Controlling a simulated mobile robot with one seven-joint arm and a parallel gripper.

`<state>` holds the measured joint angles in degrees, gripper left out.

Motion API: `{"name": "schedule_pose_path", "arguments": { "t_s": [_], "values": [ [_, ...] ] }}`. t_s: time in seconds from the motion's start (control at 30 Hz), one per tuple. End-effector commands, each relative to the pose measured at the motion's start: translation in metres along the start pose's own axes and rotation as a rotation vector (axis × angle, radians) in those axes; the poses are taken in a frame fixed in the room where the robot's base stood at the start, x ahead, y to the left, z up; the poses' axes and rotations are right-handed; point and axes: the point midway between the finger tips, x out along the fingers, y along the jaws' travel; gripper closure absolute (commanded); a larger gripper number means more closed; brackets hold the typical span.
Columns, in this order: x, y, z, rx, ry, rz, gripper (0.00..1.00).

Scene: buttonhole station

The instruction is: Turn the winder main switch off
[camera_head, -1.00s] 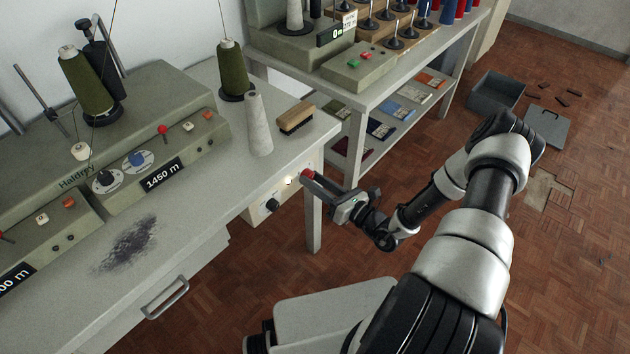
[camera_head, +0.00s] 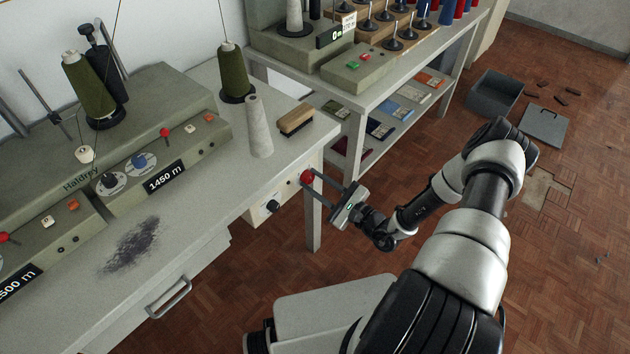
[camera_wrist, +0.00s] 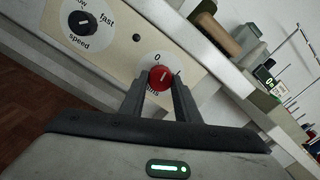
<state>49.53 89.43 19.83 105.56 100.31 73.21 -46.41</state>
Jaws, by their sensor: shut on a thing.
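The winder main switch is a round red knob on the cream panel at the table's end, in the head view (camera_head: 307,177) and the wrist view (camera_wrist: 160,77). A "0" is printed above it in the wrist view; part of the lettering below is hidden by my fingers. A pale pointer mark shows on the knob, tilted; I cannot tell exactly what it points at. My gripper (camera_head: 313,181) is shut on the knob, one finger on each side, as the wrist view (camera_wrist: 160,86) shows. A small lamp (camera_wrist: 136,37) on the panel looks dark.
A black speed knob (camera_wrist: 82,22) sits beside the switch on the same panel. A brush (camera_head: 296,120) and a grey cone (camera_head: 259,128) stand on the table above. A shelved table (camera_head: 357,130) stands close behind my gripper.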

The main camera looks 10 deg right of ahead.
Motion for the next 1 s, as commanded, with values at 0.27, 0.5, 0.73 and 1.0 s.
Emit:
{"name": "schedule_pose_path", "arguments": {
  "t_s": [0.27, 0.5, 0.73, 1.0],
  "values": [
    [-0.0009, -0.0005, -0.0004, -0.255, -0.001, 0.003, 0.93],
    [-0.0009, -0.0007, -0.0004, -0.437, -0.004, 0.005, 0.93],
    [-0.0010, -0.0009, -0.0009, -0.549, -0.006, 0.006, 0.93],
    [-0.0011, -0.0008, -0.0013, -0.605, -0.006, 0.006, 0.93]
  ]
}}
